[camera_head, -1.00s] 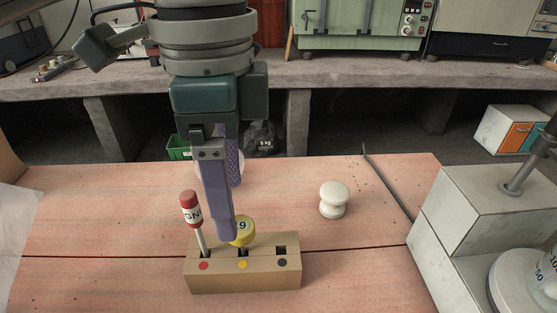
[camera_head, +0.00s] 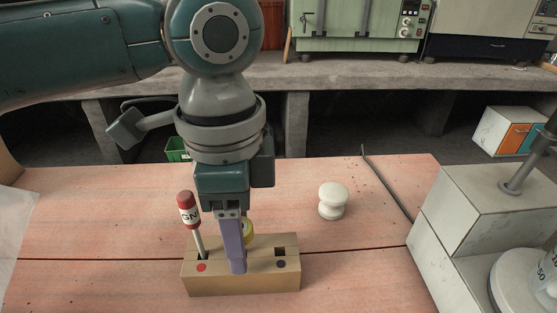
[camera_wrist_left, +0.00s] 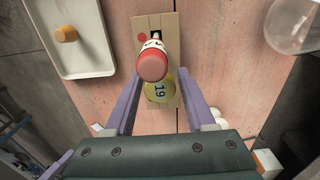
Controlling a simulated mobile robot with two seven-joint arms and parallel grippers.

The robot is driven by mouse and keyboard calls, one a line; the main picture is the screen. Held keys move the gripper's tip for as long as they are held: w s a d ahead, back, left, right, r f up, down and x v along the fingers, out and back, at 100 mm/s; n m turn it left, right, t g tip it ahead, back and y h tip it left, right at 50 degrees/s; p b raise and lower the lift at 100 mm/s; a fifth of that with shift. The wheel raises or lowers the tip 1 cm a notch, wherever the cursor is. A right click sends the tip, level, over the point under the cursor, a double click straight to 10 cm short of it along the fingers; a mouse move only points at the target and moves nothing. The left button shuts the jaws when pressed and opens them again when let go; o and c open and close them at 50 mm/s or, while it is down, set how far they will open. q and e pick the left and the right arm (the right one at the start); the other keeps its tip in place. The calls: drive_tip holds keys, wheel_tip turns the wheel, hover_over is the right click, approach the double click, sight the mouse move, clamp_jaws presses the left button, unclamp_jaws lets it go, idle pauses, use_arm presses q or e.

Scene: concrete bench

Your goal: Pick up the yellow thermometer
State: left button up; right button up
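The yellow thermometer (camera_head: 249,229) has a round yellow head and stands in the middle slot of a wooden block (camera_head: 213,282). In the head view it is partly hidden behind my left gripper (camera_head: 237,268). In the left wrist view its head (camera_wrist_left: 158,92), marked "19", lies between the two purple fingers (camera_wrist_left: 160,80). The fingers are apart, one on each side, with visible gaps to the head. A red-capped thermometer (camera_head: 188,210) labelled "GN" leans in the block's left slot. The right slot is empty. My right gripper is not in view.
A white knob-shaped object (camera_head: 333,200) stands right of the block. A thin dark rod (camera_head: 387,183) lies farther right, beside a grey-white boxy apparatus (camera_head: 480,215). The left wrist view shows a white tray (camera_wrist_left: 88,66) with an orange piece (camera_wrist_left: 66,34), and a glass vessel (camera_wrist_left: 293,28).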

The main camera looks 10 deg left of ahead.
use_arm(q)
clamp_jaws()
idle(0.4)
wheel_tip(320, 180, up, 26)
drive_tip(key=p, duration=1.1)
drive_tip(key=shift+p, duration=0.35)
